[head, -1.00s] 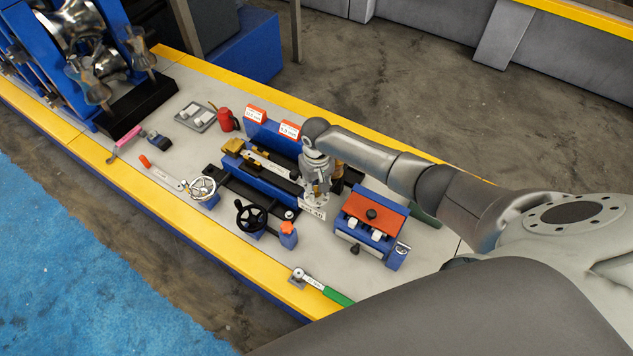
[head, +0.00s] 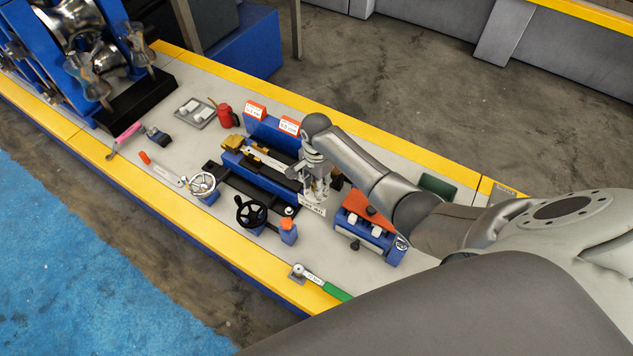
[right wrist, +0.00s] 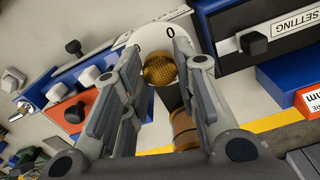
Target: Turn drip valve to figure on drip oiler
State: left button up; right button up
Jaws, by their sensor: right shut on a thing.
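The drip oiler shows in the right wrist view as an amber and brass body (right wrist: 185,130) with a knurled brass valve knob (right wrist: 158,70) on top. A white dial plate (right wrist: 150,38) lies behind the knob, with the figure 0 readable near its edge; other figures are hidden. My right gripper (right wrist: 158,60) has a finger on each side of the knob and is shut on it. In the head view my right gripper (head: 318,193) points down and hides most of the oiler. My left gripper is not in view.
A red oil can (head: 227,116) and a grey tray (head: 195,113) lie farther back. A green-handled tool (head: 322,284) lies at the front edge.

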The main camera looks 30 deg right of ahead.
jog(key=o, duration=0.8)
jog(key=shift+r, duration=1)
